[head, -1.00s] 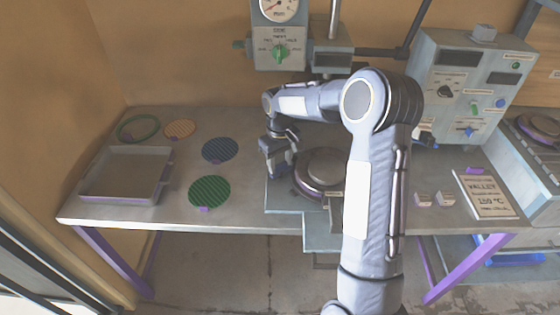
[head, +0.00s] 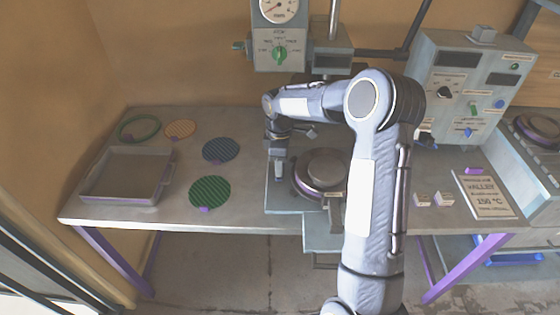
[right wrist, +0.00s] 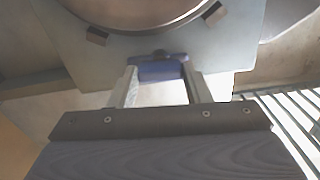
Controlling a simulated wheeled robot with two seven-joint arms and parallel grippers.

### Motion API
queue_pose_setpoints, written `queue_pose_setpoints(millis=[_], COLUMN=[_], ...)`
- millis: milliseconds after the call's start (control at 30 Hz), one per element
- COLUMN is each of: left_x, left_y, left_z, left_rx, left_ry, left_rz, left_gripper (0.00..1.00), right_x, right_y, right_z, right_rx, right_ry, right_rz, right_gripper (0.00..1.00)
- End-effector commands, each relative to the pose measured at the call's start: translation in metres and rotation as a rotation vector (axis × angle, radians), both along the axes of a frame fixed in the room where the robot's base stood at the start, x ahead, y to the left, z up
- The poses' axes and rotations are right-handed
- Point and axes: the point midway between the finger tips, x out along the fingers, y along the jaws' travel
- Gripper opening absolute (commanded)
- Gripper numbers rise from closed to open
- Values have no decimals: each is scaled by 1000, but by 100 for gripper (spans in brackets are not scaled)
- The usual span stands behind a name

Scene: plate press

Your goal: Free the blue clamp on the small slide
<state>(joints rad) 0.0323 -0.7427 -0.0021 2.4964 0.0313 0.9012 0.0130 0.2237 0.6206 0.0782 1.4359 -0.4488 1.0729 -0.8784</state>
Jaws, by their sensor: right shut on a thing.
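The blue clamp (right wrist: 162,70) sits at the rim of a round metal plate (right wrist: 135,8) on the pale slide (right wrist: 235,60) in the right wrist view. My right gripper (right wrist: 163,80) is shut on the clamp, one finger on each side of it. In the head view my right gripper (head: 279,176) points down at the left side of the slide (head: 281,201), beside the round plate (head: 326,168). The clamp cannot be made out there. My left gripper is not in view.
A grey tray (head: 164,184), a green disc (head: 210,191), a blue disc (head: 221,149) and an orange disc (head: 180,128) lie on the table's left. A control box (head: 462,85) stands at right with a sign (head: 487,198) before it. My right arm hides part of the press.

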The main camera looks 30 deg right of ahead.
Motion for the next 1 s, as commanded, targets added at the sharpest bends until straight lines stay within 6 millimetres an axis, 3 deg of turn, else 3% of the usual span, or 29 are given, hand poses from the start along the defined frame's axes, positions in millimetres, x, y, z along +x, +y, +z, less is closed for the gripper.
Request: queue_pose_setpoints(millis=[767, 800, 867, 1000], left_x=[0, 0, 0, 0], left_y=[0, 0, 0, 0], left_z=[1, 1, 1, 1], left_rx=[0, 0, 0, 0], left_ry=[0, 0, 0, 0], left_rz=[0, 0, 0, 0], left_gripper=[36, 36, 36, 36], right_x=[1, 1, 0, 0], right_y=[1, 1, 1, 0], right_z=[1, 1, 1, 1], right_rx=[0, 0, 0, 0], right_ry=[-2, -2, -2, -1], right_rz=[108, 108, 108, 106], right_gripper=[21, 46, 53, 53])
